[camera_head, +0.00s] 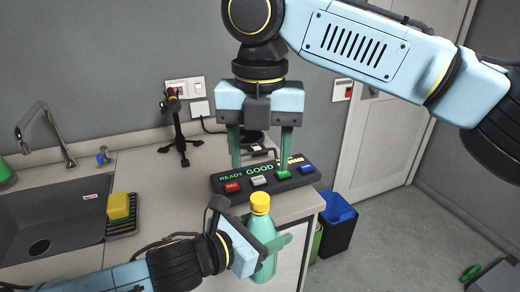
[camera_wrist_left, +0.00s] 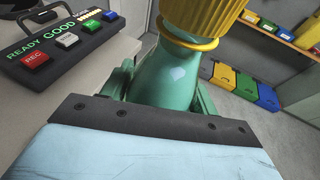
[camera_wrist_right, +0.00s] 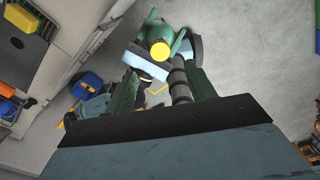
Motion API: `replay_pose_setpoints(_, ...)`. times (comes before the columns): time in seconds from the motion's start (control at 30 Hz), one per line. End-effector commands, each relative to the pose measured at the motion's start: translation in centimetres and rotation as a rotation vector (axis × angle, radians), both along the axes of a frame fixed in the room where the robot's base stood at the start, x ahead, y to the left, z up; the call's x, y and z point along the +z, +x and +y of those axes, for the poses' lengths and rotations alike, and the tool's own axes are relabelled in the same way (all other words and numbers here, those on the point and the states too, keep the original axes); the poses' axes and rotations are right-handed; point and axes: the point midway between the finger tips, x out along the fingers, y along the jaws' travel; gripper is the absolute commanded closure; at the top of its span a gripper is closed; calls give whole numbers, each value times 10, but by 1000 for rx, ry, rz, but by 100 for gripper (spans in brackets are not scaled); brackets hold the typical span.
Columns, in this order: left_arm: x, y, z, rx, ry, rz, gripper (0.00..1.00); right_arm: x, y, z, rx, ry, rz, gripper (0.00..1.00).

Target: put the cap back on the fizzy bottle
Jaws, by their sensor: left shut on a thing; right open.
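The teal bottle (camera_head: 263,232) is upright in my left gripper (camera_head: 266,250), which is shut around its body in front of the counter edge. The bottle also fills the middle of the left wrist view (camera_wrist_left: 170,82). A ribbed yellow cap (camera_head: 260,201) sits on the bottle's mouth, with a yellow ring (camera_wrist_left: 187,42) just under it. I cannot tell how tightly it is seated. My right gripper (camera_head: 260,160) is open and empty, pointing down above and behind the bottle. In the right wrist view, the cap (camera_wrist_right: 160,50) shows ahead of the open fingers.
A button panel (camera_head: 265,177) reading "READY GOOD" lies on the counter behind the bottle. A sink (camera_head: 55,215) with a yellow sponge (camera_head: 119,206) is at the left. A black stand (camera_head: 180,130) stands behind. Blue and black bins (camera_head: 338,222) are on the floor right.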

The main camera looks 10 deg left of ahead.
Motion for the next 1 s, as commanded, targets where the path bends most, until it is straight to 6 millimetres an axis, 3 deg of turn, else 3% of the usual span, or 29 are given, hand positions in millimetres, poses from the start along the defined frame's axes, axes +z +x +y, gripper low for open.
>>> replay_pose_setpoints(0.2, 2, 0, 0, -1, -3, -4, 100, 1, 0, 0, 84, -2, 0, 45)
replay_pose_setpoints(0.57, 2, 0, 0, -1, -3, -4, 100, -2, 0, 0, 84, -3, 0, 45)
replay_pose_setpoints(1.0, 2, 0, 0, -1, -3, -4, 100, -63, 0, 0, 82, -4, 1, 45)
